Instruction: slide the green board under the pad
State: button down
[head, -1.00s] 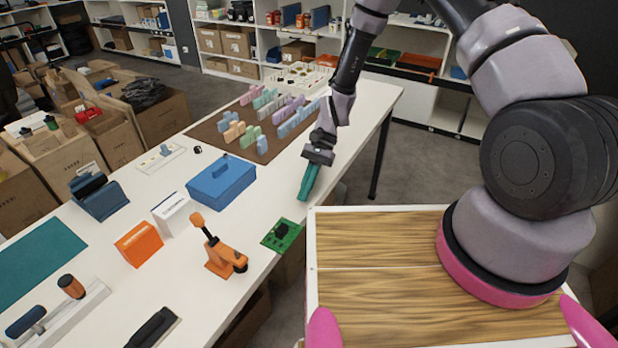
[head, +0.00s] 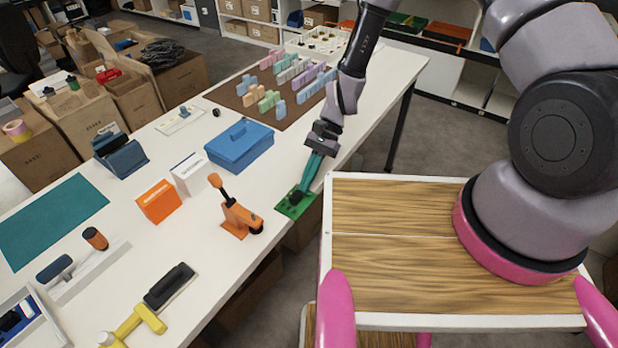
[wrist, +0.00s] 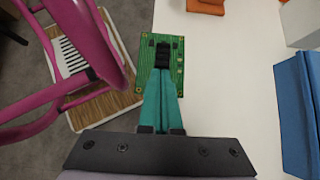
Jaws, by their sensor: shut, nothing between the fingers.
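The green board (head: 294,204) lies flat at the table's front edge and seems to overhang it slightly. It carries a black block. The board also shows in the wrist view (wrist: 147,72). My gripper (head: 304,186) has teal fingers pressed together and empty, pointing down at the board. In the wrist view its fingertips (wrist: 163,72) are over the board, close to the black block; I cannot tell whether they touch. An orange clamp-like device (head: 236,218) stands left of the board, with a dark tip (head: 257,227) that may be the pad. The board is apart from it.
A blue box (head: 239,146) stands behind the board. Orange (head: 159,201) and white (head: 187,174) boxes stand left of it. A yellow-handled tool (head: 146,318) lies near the front. A wood-topped cart (head: 392,260) is to the right. White table is bare between board and clamp.

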aim_at(293, 198)
jog(key=s+a, duration=0.1)
jog(key=s, duration=0.1)
jog(key=s+a, duration=0.2)
jog(key=s, duration=0.1)
jog(key=s+a, duration=0.1)
jog(key=s, duration=0.2)
jog(key=shift+a, duration=0.3)
jog(key=shift+w, duration=0.1)
